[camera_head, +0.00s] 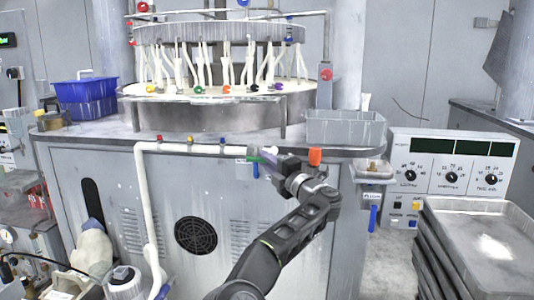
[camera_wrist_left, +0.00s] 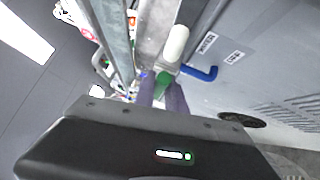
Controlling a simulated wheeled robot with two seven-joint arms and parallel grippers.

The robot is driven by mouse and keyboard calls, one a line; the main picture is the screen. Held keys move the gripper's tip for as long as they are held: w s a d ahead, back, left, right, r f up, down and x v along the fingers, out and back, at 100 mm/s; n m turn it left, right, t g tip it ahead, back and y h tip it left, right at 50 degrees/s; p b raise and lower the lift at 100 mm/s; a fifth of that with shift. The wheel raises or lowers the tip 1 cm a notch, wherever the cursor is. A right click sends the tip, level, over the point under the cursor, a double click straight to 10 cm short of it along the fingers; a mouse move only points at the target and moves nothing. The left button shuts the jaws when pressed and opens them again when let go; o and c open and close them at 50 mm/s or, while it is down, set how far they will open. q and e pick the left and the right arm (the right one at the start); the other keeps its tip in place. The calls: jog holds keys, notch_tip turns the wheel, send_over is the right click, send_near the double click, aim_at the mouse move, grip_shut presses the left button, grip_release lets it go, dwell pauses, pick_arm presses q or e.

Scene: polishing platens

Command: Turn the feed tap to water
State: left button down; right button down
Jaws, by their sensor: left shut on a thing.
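A green tap handle (camera_wrist_left: 163,82) sits between the two fingertips of my left gripper (camera_wrist_left: 164,96) in the left wrist view, and the gripper is shut on it. A white cylindrical pipe end (camera_wrist_left: 176,42) lies just beyond it. A blue lever (camera_wrist_left: 200,72) sticks out beside it, near two small white labels (camera_wrist_left: 207,43) on the cabinet face; one seems to read WATER. In the head view my left gripper (camera_head: 265,157) is at the cabinet's front edge, at the right end of the white pipe (camera_head: 200,149). It hides most of the tap there. My right gripper is not in view.
A round polishing machine (camera_head: 215,112) with white hoses stands on the cabinet top. A grey bin (camera_head: 345,128) and an orange cap (camera_head: 315,157) are right of my gripper. Another blue handle (camera_head: 373,218) hangs farther right. Stacked grey trays (camera_head: 480,245) stand at the lower right.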

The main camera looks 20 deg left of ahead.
pick_arm(q)
jog(key=shift+r+n, duration=0.2)
jog(key=shift+n, duration=0.1)
jog(key=shift+a, duration=0.1)
jog(key=c, duration=1.4)
grip_release()
jog(key=shift+f, duration=0.1)
jog(key=shift+s+d+f, duration=0.15)
jog(key=shift+d+f, duration=0.05)
jog(key=shift+d, duration=0.3)
jog(key=shift+r+b+v, duration=0.15)
jog(key=shift+b+v, duration=1.5)
jog(key=shift+b, duration=0.05)
jog(key=shift+r+b+v, duration=0.1)
jog(key=shift+b+v, duration=1.6)
